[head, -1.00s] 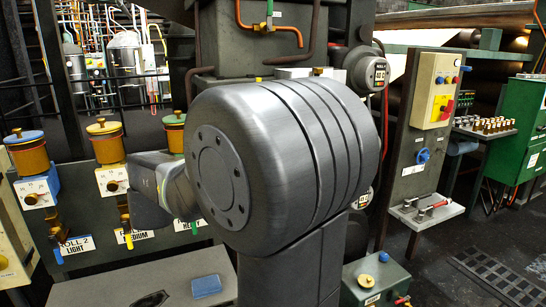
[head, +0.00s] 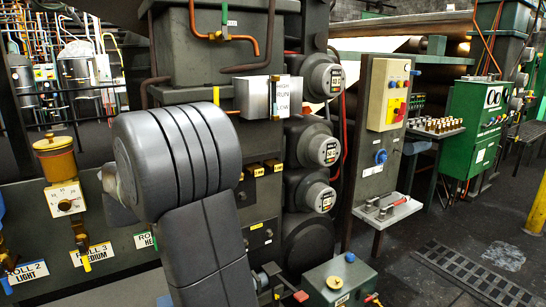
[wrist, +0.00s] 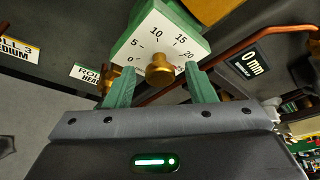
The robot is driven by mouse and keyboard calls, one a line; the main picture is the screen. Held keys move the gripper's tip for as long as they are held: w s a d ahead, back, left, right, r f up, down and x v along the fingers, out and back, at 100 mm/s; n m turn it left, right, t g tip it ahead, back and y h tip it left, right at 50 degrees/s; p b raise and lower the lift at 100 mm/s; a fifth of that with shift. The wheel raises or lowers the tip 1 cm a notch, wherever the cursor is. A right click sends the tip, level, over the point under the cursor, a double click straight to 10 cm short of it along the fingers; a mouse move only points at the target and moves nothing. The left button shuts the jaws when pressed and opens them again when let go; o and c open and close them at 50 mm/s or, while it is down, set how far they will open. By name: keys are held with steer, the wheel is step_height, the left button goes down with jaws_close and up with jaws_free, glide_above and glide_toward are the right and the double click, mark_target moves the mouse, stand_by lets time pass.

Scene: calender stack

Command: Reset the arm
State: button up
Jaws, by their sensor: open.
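My gripper (wrist: 162,72) is open in the wrist view. Its two green fingers stand apart, with a brass knob (wrist: 160,70) showing between them. The knob sits on a white dial plate (wrist: 152,45) with green sides and a number scale. I see no finger closed on the knob, and I cannot tell the depth between them. In the head view my gripper is hidden behind my own large grey arm joint, which also covers most of the HEAVY station.
A MEDIUM dial (head: 65,199) with a brass pot (head: 56,158) stands left of my arm. Round gauges (head: 322,148) are stacked to its right. A control panel (head: 383,130) with a small shelf (head: 391,208) stands beyond. A green box (head: 340,283) sits low in front. Dark floor (head: 440,225) is open at right.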

steer(key=v, duration=1.4)
steer(key=w+a+f+n+t+y+b, duration=0.1)
steer(key=w+f+n+t+b, duration=0.1)
steer(key=w+n+b, duration=0.4)
steer(key=w+a+f+n+t+y+b, duration=0.1)
steer(key=w+a+f+n+t+b, duration=0.1)
steer(key=w+n+b, duration=0.5)
steer(key=shift+a+f+n+t+y+b, duration=0.35)
steer(key=shift+n+t+b, duration=0.85)
steer(key=shift+n+b, duration=1.85)
steer(key=shift+d+f+n+p, duration=0.1)
steer(key=shift+d+n+p, duration=0.05)
steer(key=shift+n+p, duration=0.25)
steer(key=shift+w+f, duration=0.1)
